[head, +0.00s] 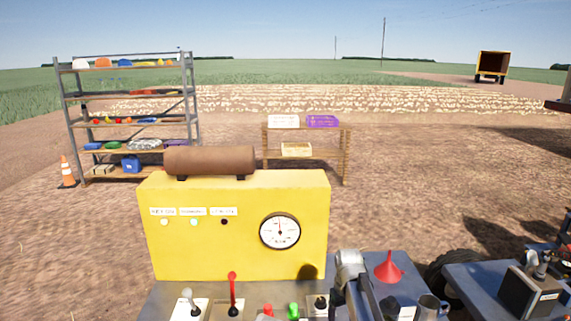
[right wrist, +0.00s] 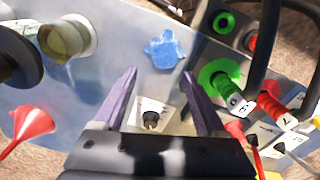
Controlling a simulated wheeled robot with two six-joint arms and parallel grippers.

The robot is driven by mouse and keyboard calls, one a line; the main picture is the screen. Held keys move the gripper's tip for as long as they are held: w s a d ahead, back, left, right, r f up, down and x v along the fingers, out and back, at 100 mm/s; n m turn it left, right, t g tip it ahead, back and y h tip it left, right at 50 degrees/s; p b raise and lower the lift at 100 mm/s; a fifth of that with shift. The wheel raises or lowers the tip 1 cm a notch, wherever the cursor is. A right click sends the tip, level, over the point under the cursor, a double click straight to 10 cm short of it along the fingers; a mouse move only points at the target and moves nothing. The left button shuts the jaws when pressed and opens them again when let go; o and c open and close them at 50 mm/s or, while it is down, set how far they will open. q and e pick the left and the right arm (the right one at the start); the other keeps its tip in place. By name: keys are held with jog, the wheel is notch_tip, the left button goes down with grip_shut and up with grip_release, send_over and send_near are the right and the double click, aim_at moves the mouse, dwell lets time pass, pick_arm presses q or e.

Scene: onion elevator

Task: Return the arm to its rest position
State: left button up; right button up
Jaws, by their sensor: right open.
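My right gripper (right wrist: 160,72) shows in the right wrist view with its two purple fingers apart and nothing held between them. It is above a grey metal control panel (right wrist: 110,50). A small dark switch on a white plate (right wrist: 151,122) shows between the fingers; I cannot tell how far below them it is. In the head view a grey and dark arm part, likely mine, stands at the lower right of the yellow box, and the fingers cannot be made out there. My left gripper is in neither view.
A yellow box with a gauge (head: 280,231) stands behind levers, including a red one (head: 232,290). Green (right wrist: 230,90) and red (right wrist: 275,108) knobs sit right of the gripper. A red funnel (head: 389,266) is close by. Shelves (head: 190,100) stand farther off on open ground.

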jog(key=s+a, duration=0.5)
jog(key=s, duration=0.6)
jog(key=s+a+h, duration=0.1)
jog(key=s+a, duration=0.5)
jog(key=s, duration=0.5)
